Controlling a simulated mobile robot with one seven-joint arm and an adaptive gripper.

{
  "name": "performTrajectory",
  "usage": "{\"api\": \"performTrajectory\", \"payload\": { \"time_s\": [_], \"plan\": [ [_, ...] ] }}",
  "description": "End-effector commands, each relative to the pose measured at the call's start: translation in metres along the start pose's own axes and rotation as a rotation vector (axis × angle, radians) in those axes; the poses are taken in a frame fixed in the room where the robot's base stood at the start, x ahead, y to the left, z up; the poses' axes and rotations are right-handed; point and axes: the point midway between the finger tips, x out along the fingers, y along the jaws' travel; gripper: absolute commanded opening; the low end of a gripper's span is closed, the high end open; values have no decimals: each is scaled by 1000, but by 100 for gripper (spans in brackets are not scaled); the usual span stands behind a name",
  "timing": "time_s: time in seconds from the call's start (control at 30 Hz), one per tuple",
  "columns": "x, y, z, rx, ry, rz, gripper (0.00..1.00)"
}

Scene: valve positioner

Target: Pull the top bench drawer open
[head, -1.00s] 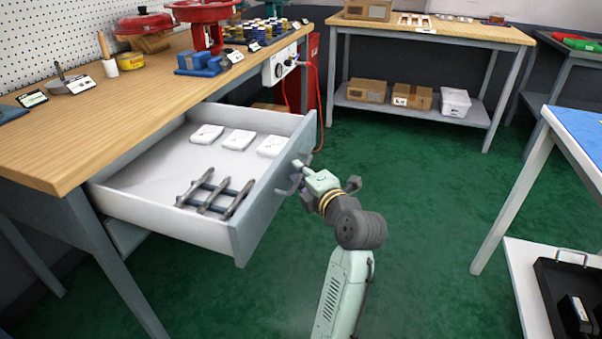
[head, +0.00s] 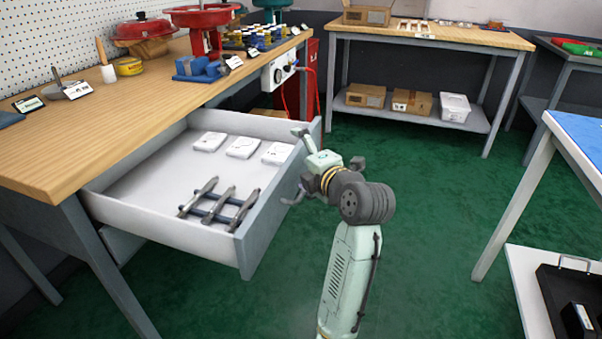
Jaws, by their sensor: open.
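The top bench drawer (head: 285,200) is grey with a white inside and stands far out from under the wooden bench top (head: 100,130). My gripper (head: 293,166) is at the outer side of the drawer front, about mid-width. The drawer handle cannot be clearly told apart from the lower finger. I cannot tell whether the fingers touch the drawer.
A second bench (head: 430,38) with boxes on its lower shelf stands at the back. A blue-topped table (head: 580,125) with a black tray (head: 570,290) below is at the right. Green floor (head: 420,200) between them is clear. A red cabinet (head: 312,75) stands behind the drawer.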

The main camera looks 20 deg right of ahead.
Motion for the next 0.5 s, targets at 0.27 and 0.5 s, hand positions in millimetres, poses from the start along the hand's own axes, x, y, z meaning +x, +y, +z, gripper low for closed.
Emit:
{"api": "performTrajectory", "payload": {
  "time_s": [0.27,0.5],
  "plan": [
    [-16,49,0,-23,-12,76,78],
    [-5,14,3,12,3,-10,74]
  ]
}}
